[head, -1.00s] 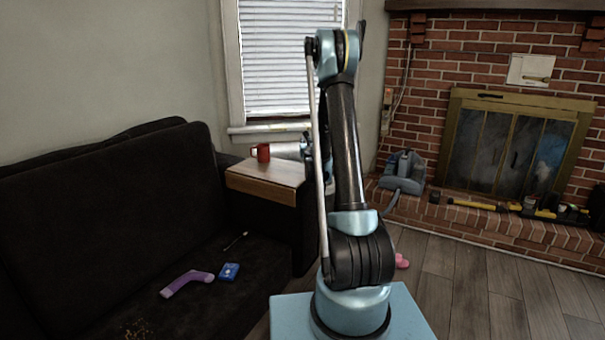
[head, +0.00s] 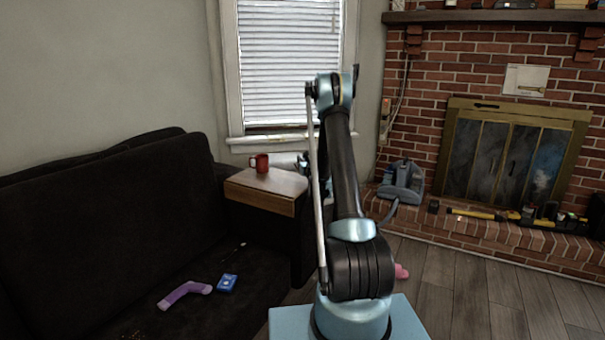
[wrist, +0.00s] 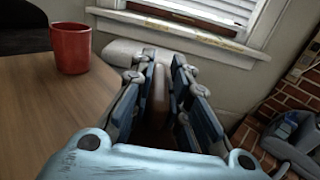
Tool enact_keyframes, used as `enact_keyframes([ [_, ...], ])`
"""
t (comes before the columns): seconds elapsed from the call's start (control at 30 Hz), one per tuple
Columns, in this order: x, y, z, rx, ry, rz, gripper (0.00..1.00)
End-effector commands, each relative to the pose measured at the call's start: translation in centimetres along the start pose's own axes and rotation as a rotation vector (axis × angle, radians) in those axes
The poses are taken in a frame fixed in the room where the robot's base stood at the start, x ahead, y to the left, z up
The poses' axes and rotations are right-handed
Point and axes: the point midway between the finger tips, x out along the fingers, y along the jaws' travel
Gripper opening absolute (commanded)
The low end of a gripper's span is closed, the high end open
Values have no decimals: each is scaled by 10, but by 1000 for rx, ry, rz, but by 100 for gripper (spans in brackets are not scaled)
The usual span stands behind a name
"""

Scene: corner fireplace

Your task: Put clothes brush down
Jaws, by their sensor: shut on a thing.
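In the wrist view my gripper (wrist: 162,92) is shut on a narrow brown thing, which I take to be the clothes brush (wrist: 160,88). The brush stands on edge between the fingers, and much of it is hidden by them. The wooden-topped side table (wrist: 50,115) lies to the left of the fingers. It also shows in the head view (head: 268,192), where my arm hides most of my gripper near the table's far right edge. I cannot tell whether the brush touches any surface.
A red mug (wrist: 71,48) stands on the table, left of my gripper. A pale rounded object (wrist: 122,50) lies beyond the fingers, below the window. A vacuum-like machine (head: 403,182) stands right.

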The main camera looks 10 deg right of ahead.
Motion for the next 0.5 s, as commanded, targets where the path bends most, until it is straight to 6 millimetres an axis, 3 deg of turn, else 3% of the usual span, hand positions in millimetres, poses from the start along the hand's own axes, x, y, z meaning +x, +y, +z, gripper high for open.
enact_keyframes([
  [0.17, 0, 0, -8, 0, 0, 0, 0],
  [0.5, 0, 0, -43, 0, 0, 0, 0],
])
